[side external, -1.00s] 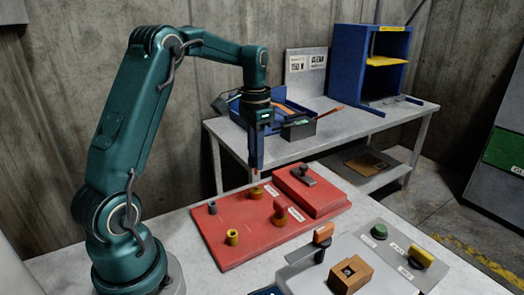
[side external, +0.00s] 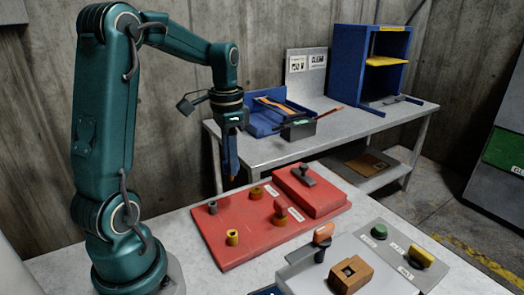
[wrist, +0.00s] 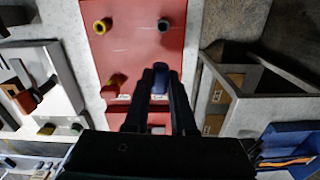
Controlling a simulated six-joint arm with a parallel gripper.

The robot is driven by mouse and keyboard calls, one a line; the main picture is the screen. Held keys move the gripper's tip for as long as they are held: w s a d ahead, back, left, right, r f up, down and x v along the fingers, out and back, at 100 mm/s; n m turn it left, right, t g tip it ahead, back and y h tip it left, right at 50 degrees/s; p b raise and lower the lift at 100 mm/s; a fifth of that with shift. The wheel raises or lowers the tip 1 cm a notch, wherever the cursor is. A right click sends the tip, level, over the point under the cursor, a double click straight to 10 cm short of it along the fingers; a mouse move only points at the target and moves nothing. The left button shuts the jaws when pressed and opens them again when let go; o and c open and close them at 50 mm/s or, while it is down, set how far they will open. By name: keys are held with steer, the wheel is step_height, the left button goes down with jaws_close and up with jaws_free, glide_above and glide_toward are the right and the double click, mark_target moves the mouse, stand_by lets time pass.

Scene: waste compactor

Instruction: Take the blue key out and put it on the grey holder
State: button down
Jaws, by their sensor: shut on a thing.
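My gripper (side external: 231,180) is shut and hangs above the back left of the red board (side external: 243,250). In the wrist view the blue key (wrist: 160,78) is between the two fingers (wrist: 160,95). The key is hard to tell from the gripper in the side view. The grey holder (side external: 212,207) is a short ring at the left back corner of the board, and also shows in the wrist view (wrist: 165,24). My gripper is above and to the right of it, apart from it.
The board also carries a yellow ring (side external: 256,192), a yellow holder (side external: 232,237), a red-brown knob (side external: 280,211) and a raised red block (side external: 318,198) with a grey handle. A grey panel (side external: 330,265) stands to the front right. A second table (side external: 330,140) is behind.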

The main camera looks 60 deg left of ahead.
steer(key=shift+n, duration=0.6)
steer(key=s, duration=0.1)
steer(key=s+r, duration=0.1)
steer(key=s, duration=0.1)
steer(key=s+r, duration=0.1)
steer(key=s, duration=0.1)
steer(key=shift+a+r, duration=0.15)
steer(key=shift+a, duration=0.1)
steer(key=shift+f, duration=2.9)
steer(key=shift+f, duration=1.75)
steer(key=c, duration=0.7)
jaws_free()
steer(key=shift+c, duration=0.2)
